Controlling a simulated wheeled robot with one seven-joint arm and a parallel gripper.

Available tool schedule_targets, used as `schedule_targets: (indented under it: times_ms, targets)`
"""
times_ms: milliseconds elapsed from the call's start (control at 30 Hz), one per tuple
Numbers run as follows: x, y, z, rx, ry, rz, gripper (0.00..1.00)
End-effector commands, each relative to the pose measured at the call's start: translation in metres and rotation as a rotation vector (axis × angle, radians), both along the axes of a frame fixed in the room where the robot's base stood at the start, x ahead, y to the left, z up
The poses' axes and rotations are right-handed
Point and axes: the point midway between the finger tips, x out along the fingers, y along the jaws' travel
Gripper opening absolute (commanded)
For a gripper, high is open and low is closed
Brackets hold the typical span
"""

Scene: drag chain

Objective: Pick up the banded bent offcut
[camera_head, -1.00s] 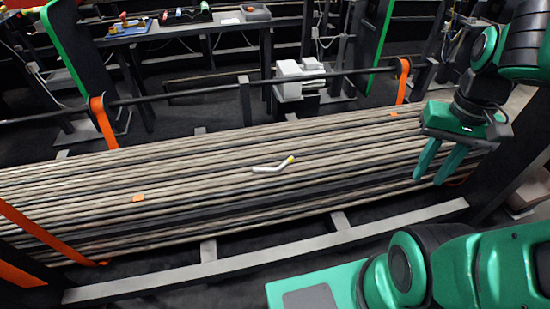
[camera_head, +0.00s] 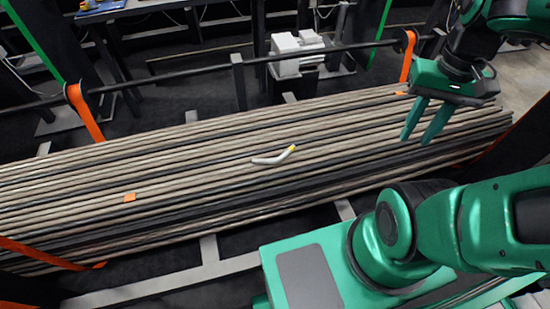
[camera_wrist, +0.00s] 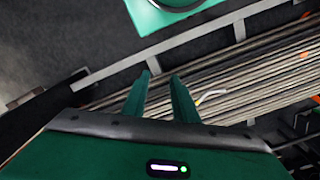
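The banded bent offcut (camera_head: 272,160) is a short pale grey piece with a bend and a yellow band at its right end. It lies on top of the bundle of long bars (camera_head: 200,165) in the head view. My gripper (camera_head: 415,138) is above the right part of the bundle, well to the right of the offcut. Its two green fingers are apart with nothing between them.
Orange straps (camera_head: 84,112) rise at the back beside a dark rail (camera_head: 190,72). An orange tag (camera_head: 129,198) lies on the bars at left. A white machine (camera_head: 297,52) stands behind the rail. The bars around the offcut are clear.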

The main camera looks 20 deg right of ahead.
Motion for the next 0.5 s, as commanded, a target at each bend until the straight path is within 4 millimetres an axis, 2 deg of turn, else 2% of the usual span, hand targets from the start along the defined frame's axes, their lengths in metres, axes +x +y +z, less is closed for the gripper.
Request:
schedule_targets:
  times_ms: [67,167,267,500]
  targets:
    - [-0.002,-0.002,0.004,-0.006,-0.014,-0.010,0.26]
    - [0.015,-0.006,0.002,-0.023,-0.008,-0.030,0.26]
    - [0.043,-0.011,-0.002,-0.048,-0.002,-0.064,0.26]
    - [0.130,-0.020,-0.029,-0.109,-0.008,-0.150,0.26]
